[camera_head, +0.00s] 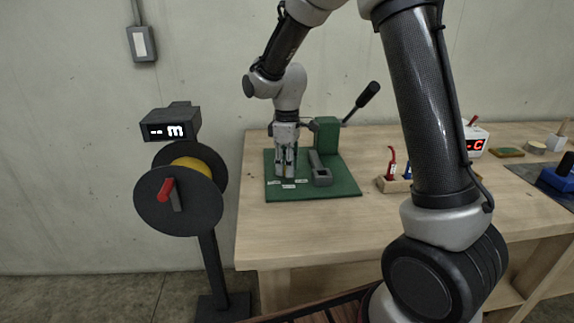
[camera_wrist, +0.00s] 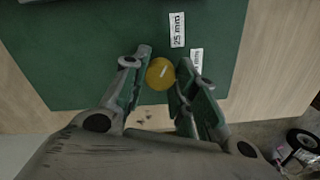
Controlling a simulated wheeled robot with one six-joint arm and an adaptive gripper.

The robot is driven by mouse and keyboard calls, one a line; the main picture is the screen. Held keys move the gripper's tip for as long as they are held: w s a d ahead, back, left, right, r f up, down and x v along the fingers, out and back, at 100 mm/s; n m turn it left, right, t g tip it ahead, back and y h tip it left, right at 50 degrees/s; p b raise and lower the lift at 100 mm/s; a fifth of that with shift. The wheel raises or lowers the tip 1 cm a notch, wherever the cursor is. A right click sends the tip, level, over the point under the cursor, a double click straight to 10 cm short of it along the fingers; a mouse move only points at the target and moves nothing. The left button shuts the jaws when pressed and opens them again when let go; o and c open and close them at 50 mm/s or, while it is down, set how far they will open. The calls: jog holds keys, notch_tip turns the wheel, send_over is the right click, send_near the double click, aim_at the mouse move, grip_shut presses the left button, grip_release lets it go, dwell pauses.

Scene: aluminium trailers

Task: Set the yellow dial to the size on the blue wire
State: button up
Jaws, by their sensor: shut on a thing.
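The yellow dial (camera_wrist: 160,74) is round with a short white mark slanting up and right in the wrist view. It sits on the green board (camera_wrist: 100,50). My gripper (camera_wrist: 161,76) is shut on the dial, one finger on each side. A white label reading "25 mm" (camera_wrist: 177,30) lies above it, and a second label (camera_wrist: 196,62), partly covered by a finger, lies to its right. In the head view my gripper (camera_head: 287,174) points down at the board and hides the dial. A blue piece (camera_head: 408,171), possibly the blue wire, shows partly behind my arm; no size is readable on it.
A green press with a black-handled lever (camera_head: 362,102) stands on the board, right of my gripper. A wooden rack (camera_head: 393,185) holds a red piece (camera_head: 392,165). A black spool stand (camera_head: 178,205) with a display is left of the workbench (camera_head: 262,232).

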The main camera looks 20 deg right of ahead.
dwell(0.4)
jog(key=o, duration=1.1)
jog(key=shift+c, duration=0.2)
notch_tip(320, 180, up, 12)
